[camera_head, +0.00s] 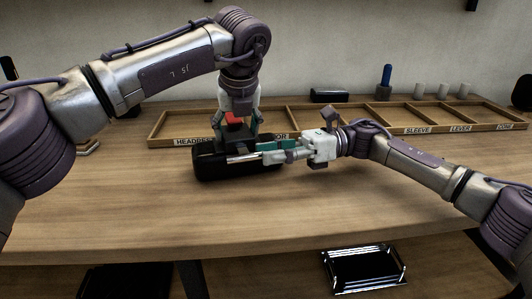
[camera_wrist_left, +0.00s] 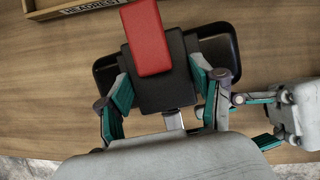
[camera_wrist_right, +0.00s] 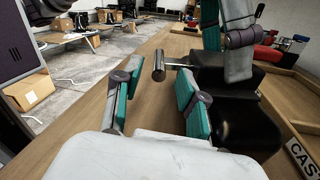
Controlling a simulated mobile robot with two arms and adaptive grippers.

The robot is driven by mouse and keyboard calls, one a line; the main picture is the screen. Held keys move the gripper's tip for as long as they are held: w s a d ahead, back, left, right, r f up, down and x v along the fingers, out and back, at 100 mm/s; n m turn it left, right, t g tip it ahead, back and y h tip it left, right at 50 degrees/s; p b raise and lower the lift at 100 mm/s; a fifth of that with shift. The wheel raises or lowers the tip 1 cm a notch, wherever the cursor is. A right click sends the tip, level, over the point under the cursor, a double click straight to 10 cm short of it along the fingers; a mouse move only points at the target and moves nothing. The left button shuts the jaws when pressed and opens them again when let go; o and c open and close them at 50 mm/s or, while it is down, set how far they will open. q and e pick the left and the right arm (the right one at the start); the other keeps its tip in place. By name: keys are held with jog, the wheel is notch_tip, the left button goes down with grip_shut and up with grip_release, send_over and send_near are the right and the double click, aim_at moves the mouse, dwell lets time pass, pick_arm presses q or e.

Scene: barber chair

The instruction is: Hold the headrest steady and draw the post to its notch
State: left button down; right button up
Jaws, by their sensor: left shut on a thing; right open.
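The black headrest (camera_head: 210,170) lies on the wooden table, below my left gripper (camera_head: 238,136). In the left wrist view, a black block (camera_wrist_left: 165,92) with a red piece (camera_wrist_left: 148,38) on top sits between my left fingers, which are shut on this part of the headrest. The silver post (camera_head: 241,159) sticks out of the headrest. In the right wrist view, its rod (camera_wrist_right: 178,66) ends in a short cylinder (camera_wrist_right: 159,67). My right gripper (camera_wrist_right: 155,105) is open. The cylinder shows ahead of the gap between its fingers, and contact cannot be told. The notch cannot be made out.
A wooden tray (camera_head: 350,126) with labelled compartments runs along the back. The table front (camera_head: 230,215) is clear. A dark rack (camera_head: 364,270) sits below the table edge.

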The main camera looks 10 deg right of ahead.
jog(key=shift+s+a, duration=0.1)
jog(key=shift+a, duration=0.5)
grip_shut()
